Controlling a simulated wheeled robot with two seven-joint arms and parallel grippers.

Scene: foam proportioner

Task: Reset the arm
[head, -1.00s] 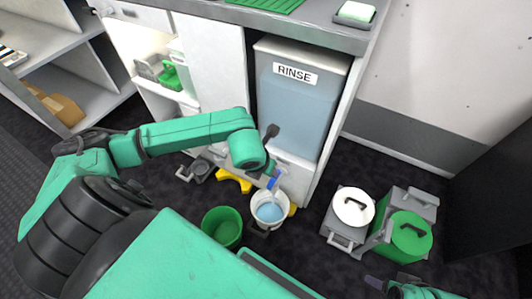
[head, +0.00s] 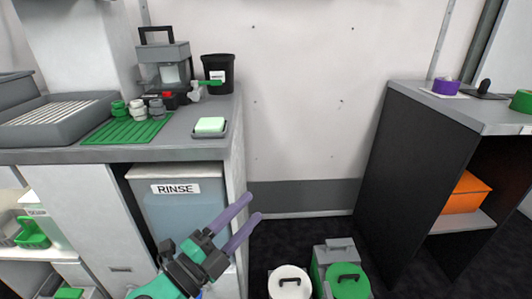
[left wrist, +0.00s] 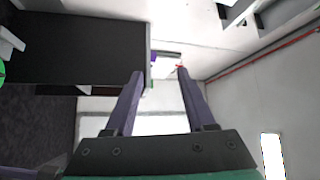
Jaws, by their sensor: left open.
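My left gripper (head: 247,222) is raised in front of the rinse tank, at the lower middle of the head view. Its two purple fingers are apart and point up and to the right, with nothing between them. In the left wrist view the same gripper (left wrist: 156,75) is open and empty, facing the pale wall and a dark cabinet. My right gripper is not in the head view.
The rinse tank (head: 180,205) stands under a grey counter (head: 185,133) with a green mat (head: 128,130) and a soap dish (head: 210,127). A white-lidded container (head: 289,281) and a green-lidded one (head: 347,284) stand on the floor. A black cabinet (head: 412,170) is at right.

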